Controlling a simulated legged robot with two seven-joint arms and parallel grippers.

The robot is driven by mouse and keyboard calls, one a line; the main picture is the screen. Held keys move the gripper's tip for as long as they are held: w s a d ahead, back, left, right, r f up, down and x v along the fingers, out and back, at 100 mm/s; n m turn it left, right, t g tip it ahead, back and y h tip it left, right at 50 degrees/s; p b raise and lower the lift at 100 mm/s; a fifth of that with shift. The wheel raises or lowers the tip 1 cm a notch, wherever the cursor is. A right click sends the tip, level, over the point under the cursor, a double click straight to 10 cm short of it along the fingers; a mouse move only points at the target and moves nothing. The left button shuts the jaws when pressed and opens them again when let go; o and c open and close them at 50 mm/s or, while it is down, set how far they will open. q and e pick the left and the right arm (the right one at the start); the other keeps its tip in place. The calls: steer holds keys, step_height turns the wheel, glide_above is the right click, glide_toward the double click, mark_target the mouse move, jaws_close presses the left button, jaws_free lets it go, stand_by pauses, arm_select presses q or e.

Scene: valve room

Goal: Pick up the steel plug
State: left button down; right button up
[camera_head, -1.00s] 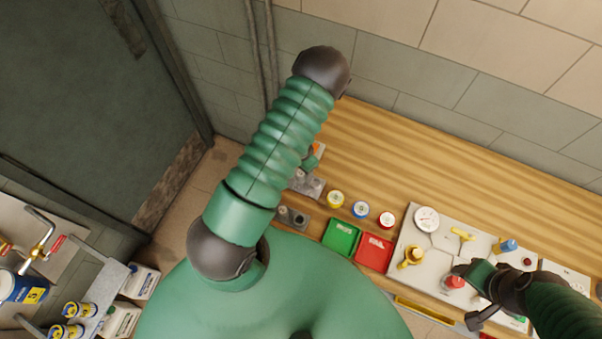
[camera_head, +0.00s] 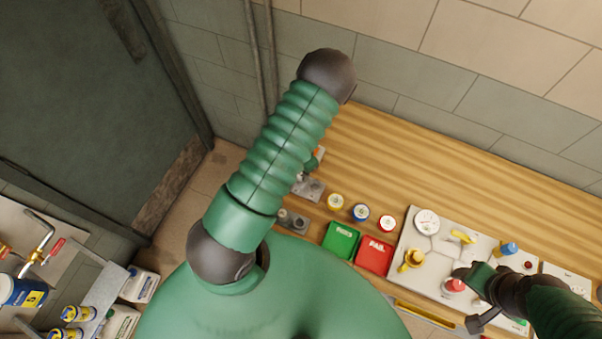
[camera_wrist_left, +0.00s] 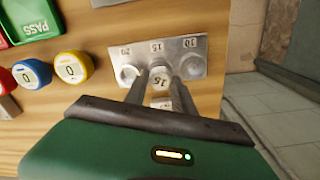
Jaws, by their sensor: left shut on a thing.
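In the left wrist view, my left gripper (camera_wrist_left: 160,86) is shut on a round steel plug (camera_wrist_left: 160,76) marked 15, with one finger on each side of it. In the head view the plate (camera_head: 312,188) shows beside my left arm, which hides most of that gripper. My right gripper (camera_head: 468,292) is over the grey panel; its jaw opening is unclear.
A green PASS tray (camera_head: 341,240) and a red FAIL tray (camera_head: 375,254) lie right of the plate. A grey valve panel (camera_head: 425,243) is farther right. The wooden bench behind is clear.

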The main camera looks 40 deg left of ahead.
arm_select(q)
step_height(320, 180, up, 2)
steer(key=shift+s+d+r, duration=0.1)
steer(key=shift+d, duration=0.05)
steer(key=s+d+b, duration=0.3)
steer(key=s+d, duration=0.1)
steer(key=s+d+b, duration=0.2)
steer(key=s+d, duration=0.2)
steer(key=shift+d+r+b, duration=0.15)
steer(key=shift+d+b, duration=0.25)
steer(key=s+d+p, duration=0.1)
steer(key=s+d+r+p, duration=0.1)
steer(key=shift+s+d+r, duration=0.15)
steer(key=shift+d+r, duration=0.05)
steer(key=shift+d, duration=0.15)
steer(key=shift+w+a+f+p, duration=0.25)
steer(key=shift+w+a+p, duration=1)
steer(key=shift+p, duration=0.35)
steer(key=shift+w+a+f+p, duration=0.2)
steer(key=shift+w+a+p, duration=0.85)
steer(key=shift+a+p, duration=0.45)
steer(key=shift+w+a+f+p, duration=0.25)
steer(key=shift+w+a+p, duration=0.95)
steer(key=shift+p, duration=0.5)
steer(key=shift+w+a+f+p, duration=0.2)
steer(key=shift+w+a+p, duration=0.7)
steer(key=shift+p, duration=0.7)
steer(key=shift+w+a+f+p, duration=0.2)
steer(key=shift+w+a+p, duration=0.5)
steer(key=shift+a+p, duration=0.6)
